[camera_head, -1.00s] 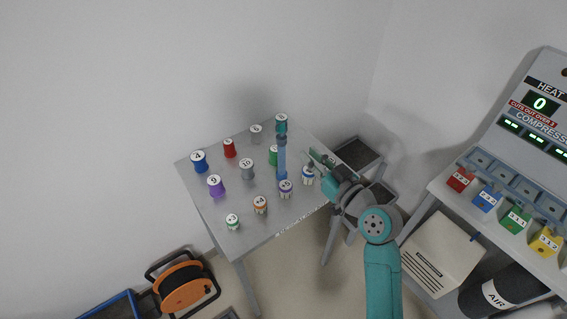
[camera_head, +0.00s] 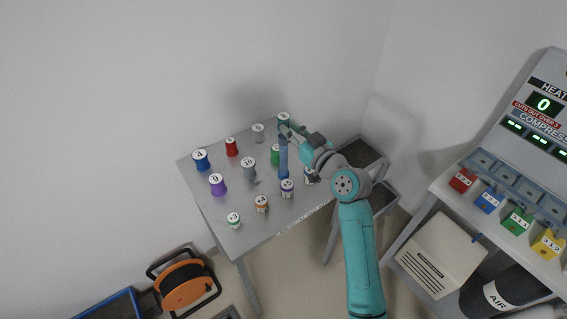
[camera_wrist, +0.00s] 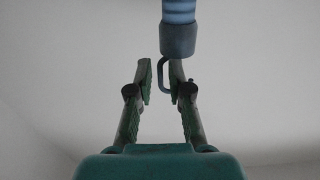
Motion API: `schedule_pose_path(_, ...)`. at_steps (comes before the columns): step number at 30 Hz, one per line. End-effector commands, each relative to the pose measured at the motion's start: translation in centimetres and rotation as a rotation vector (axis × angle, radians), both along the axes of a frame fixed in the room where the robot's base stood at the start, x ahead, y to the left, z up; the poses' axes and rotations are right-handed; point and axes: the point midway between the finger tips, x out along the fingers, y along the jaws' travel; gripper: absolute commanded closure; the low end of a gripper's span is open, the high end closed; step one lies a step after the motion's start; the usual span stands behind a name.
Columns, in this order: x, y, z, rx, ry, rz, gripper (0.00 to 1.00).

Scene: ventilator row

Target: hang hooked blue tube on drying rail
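The blue tube (camera_head: 283,162) stands upright among numbered bottles on the grey table in the head view. In the wrist view the end of the tube (camera_wrist: 179,30) comes in from the top, with a dark collar and a thin hook (camera_wrist: 162,75) at its end. My gripper (camera_head: 288,133) is at the upper end of the tube. In the wrist view my gripper (camera_wrist: 161,75) is open, with its fingertips apart and the hook showing in the gap between them. I cannot make out a drying rail.
Several numbered bottles, such as a purple one (camera_head: 217,185) and a red one (camera_head: 232,147), stand around the tube on the table (camera_head: 245,236). A stand with dark trays (camera_head: 360,152) is close to the right. An orange cable reel (camera_head: 184,285) is on the floor.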

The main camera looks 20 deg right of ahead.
Motion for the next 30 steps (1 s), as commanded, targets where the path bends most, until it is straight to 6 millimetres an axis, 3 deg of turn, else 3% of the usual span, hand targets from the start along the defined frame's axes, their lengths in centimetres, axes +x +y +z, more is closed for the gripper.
schedule_pose_path(4,1.22,0.43,0.01,0.000,0.000,0.001,0.81)
schedule_pose_path(11,1.37,0.45,0.03,0.000,0.000,0.000,0.81)
schedule_pose_path(12,1.37,0.45,0.03,0.000,0.000,0.000,0.84)
schedule_pose_path(14,1.36,0.44,0.03,0.000,0.000,0.000,0.99)
schedule_pose_path(15,1.36,0.44,0.03,0.000,0.000,0.000,1.00)
schedule_pose_path(30,1.36,0.45,0.41,0.000,-0.001,0.000,1.00)
